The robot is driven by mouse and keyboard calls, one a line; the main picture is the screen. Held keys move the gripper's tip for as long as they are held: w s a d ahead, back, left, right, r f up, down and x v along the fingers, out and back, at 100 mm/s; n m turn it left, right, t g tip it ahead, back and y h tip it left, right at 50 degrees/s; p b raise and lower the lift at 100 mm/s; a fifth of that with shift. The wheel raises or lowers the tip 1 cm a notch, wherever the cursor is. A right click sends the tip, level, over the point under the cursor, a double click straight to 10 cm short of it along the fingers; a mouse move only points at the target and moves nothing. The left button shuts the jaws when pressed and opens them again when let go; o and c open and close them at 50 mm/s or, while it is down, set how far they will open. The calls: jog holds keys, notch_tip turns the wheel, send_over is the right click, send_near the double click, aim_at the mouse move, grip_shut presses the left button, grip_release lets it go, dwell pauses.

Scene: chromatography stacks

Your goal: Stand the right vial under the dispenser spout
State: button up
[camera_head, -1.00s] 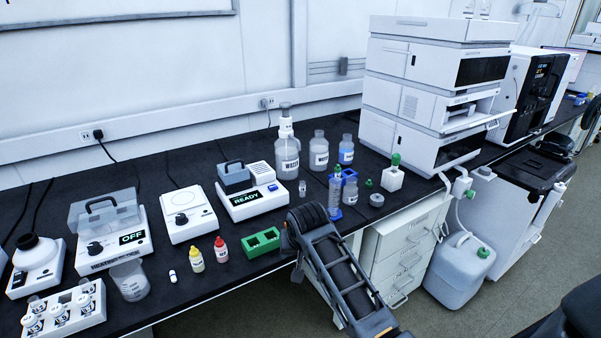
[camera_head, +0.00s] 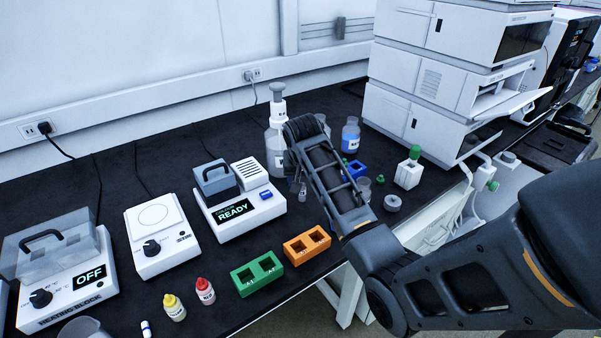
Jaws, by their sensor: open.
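The dispenser bottle (camera_head: 275,147), with a grey pump top, stands at the back of the bench; my arm covers its right side and its spout cannot be made out. A small clear vial (camera_head: 303,191) stands in front of it, partly hidden by my arm. A small white vial with a blue band (camera_head: 146,329) is at the front left edge of the view. I cannot tell which vial the task means. My gripper (camera_head: 304,130) is in front of the dispenser's right side, seen from behind; its fingers are mostly hidden and it is open, holding nothing visible.
A green block (camera_head: 257,275) and an orange block (camera_head: 307,245) lie near the front edge. Left are a READY device (camera_head: 238,208), a stirrer plate (camera_head: 161,235), a heating block (camera_head: 62,285), and yellow (camera_head: 173,307) and red (camera_head: 204,291) bottles. A blue-liquid bottle (camera_head: 350,135) stands behind my arm.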

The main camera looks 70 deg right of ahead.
aim_at(302, 190)
jog(key=shift+x, duration=3.85)
jog(key=shift+c, duration=0.2)
grip_shut()
